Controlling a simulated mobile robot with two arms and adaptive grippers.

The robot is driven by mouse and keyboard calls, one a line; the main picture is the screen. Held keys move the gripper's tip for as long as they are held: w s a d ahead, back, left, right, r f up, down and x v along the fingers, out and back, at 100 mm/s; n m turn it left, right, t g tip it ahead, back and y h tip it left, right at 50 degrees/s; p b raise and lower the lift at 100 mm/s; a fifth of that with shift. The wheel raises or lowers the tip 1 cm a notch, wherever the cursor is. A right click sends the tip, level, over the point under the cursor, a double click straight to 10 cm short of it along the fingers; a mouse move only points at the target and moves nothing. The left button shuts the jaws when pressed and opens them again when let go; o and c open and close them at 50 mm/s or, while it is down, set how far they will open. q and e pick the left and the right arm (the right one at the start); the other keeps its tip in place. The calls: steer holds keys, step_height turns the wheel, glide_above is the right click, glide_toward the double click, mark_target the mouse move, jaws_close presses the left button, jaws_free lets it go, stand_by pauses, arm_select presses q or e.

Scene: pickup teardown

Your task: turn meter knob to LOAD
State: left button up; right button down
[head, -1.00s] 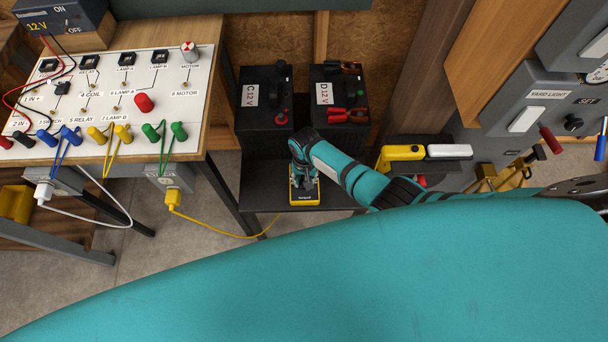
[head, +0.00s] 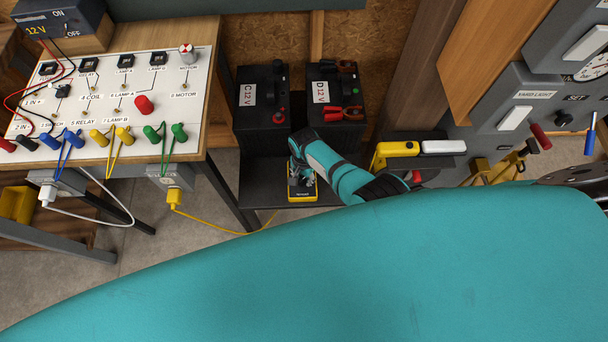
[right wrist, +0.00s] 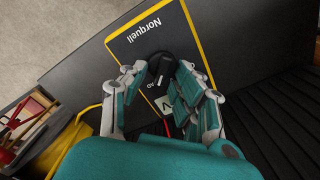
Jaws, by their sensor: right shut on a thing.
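The meter (head: 302,196) is a dark box with a yellow edge, lying on the dark shelf below the two batteries. It also fills the middle of the right wrist view (right wrist: 146,38), where its face reads "Norquell". Its black knob (right wrist: 161,64) sits between the fingers of my right gripper (right wrist: 162,74), which is shut on it. In the head view my right gripper (head: 301,176) is over the meter and hides most of its face. The knob's setting and the LOAD mark cannot be read. My left gripper is not in view.
Battery C (head: 262,110) and battery D (head: 337,100) stand behind the meter. A bench panel (head: 100,100) with coloured plugs is at the left. A yellow cable (head: 215,229) runs near the shelf's left side. A yellow and white item (head: 397,149) lies at the right.

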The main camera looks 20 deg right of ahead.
stand_by(0.4)
steer(key=c, duration=1.1)
jaws_free()
steer(key=shift+r, duration=6)
